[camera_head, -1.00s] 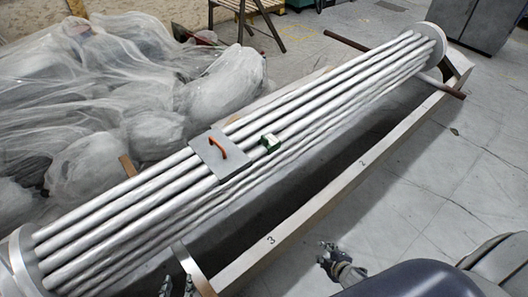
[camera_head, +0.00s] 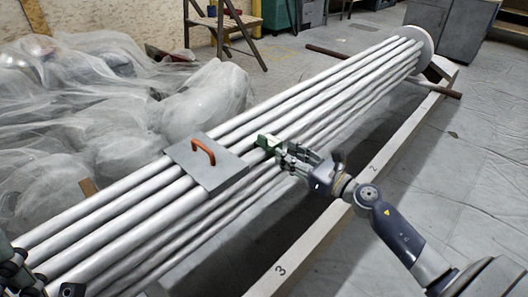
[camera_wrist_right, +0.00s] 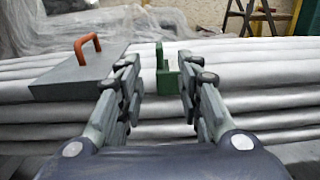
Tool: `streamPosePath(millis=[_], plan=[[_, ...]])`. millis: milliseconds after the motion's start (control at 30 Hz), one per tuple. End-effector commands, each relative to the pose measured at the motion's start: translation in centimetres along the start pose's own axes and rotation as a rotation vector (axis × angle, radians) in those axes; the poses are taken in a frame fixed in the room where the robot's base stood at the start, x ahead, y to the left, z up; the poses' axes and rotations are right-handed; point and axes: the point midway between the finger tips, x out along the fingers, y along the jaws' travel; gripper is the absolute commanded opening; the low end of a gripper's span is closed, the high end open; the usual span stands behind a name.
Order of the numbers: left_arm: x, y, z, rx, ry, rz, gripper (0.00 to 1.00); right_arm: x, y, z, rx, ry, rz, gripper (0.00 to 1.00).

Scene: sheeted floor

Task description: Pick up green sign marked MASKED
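The green sign (camera_head: 268,142) is a small green block with a pale face, sitting on the bundle of metal tubes just right of the grey plate. Any marking on it is too small to read. In the right wrist view the green sign (camera_wrist_right: 166,80) stands between and beyond my fingers. My right gripper (camera_head: 292,158) is open, its fingertips close to the sign; in the head view I cannot tell if they touch it. The right wrist view shows the two fingers (camera_wrist_right: 162,90) apart with nothing held between them. Part of my left arm shows at the lower left; its gripper's state is unclear.
The grey plate (camera_head: 215,176) with an orange handle (camera_head: 203,150) lies on the tubes (camera_head: 330,93) left of the sign. A beam numbered 2 and 3 (camera_head: 325,222) runs along the near side. Plastic-wrapped objects (camera_head: 75,120) fill the back left. Floor at right is clear.

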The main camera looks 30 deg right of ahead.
Motion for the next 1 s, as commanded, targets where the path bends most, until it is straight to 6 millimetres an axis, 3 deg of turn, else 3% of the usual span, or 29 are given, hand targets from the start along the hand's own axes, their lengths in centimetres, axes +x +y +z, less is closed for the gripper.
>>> streamPosePath(millis=[300, 667, 1000], plan=[[0.1, 0.0, -0.3, 0.0, 0.008, 0.0, 0.45, 3.9, 0.0, 0.3, -0.011, -0.004, 0.002, 0.33], [0.0, 0.0, -0.2, -0.001, 0.006, 0.0, 0.45, 6.2, 0.0, 0.2, -0.008, -0.003, 0.001, 0.33], [-0.2, 0.0, -0.1, -0.001, 0.004, 0.0, 0.45, 10.2, 0.0, 0.2, -0.006, -0.003, 0.0, 0.33]])
